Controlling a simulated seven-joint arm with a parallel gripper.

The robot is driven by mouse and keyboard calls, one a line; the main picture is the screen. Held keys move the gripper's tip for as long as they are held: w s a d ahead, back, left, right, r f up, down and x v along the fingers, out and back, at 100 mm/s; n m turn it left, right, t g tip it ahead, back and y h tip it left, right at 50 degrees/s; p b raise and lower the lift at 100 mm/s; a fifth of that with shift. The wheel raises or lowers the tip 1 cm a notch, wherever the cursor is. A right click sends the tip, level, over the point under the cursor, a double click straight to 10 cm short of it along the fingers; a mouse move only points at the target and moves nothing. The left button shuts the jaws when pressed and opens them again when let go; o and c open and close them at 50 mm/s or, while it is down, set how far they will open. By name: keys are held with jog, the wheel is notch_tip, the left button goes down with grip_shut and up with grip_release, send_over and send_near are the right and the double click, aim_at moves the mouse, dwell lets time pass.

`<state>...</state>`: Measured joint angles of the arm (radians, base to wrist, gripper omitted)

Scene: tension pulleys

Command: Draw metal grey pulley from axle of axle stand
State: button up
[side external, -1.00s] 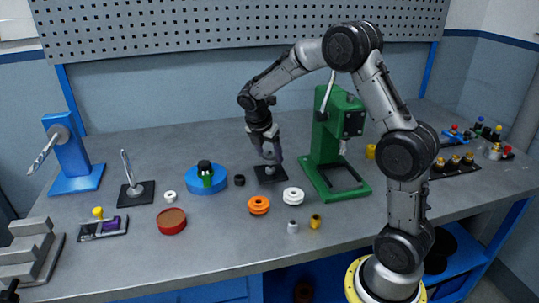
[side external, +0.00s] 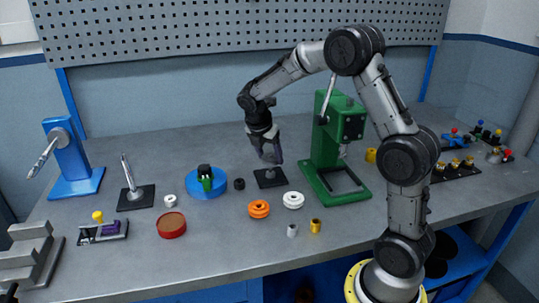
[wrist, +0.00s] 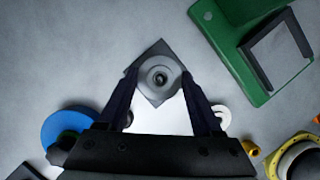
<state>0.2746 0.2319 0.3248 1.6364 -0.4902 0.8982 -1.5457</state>
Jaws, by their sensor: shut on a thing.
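The metal grey pulley (wrist: 147,70) is between the fingertips of my gripper (wrist: 160,84) in the wrist view. The fingers are shut on it from left and right. The axle stand's dark square base (wrist: 154,48) shows behind the pulley, roughly centred under it. In the side view my gripper (side external: 270,157) points down over the axle stand (side external: 270,181), and a short dark post shows between the fingertips and the base. The fingers hide the pulley there. I cannot tell how much of the axle is still inside the pulley.
A green press (side external: 326,160) stands close on the right of the stand. A white pulley (side external: 293,200) and an orange pulley (side external: 259,208) lie in front. A small black ring (side external: 239,184) and a blue round base (side external: 206,188) are to the left. Another stand (side external: 135,198) is farther left.

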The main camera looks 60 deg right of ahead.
jog(key=shift+r, duration=0.1)
jog(key=shift+r, duration=1.7)
jog(key=shift+r, duration=0.15)
jog(key=shift+r, duration=0.3)
jog(key=shift+r, duration=2.05)
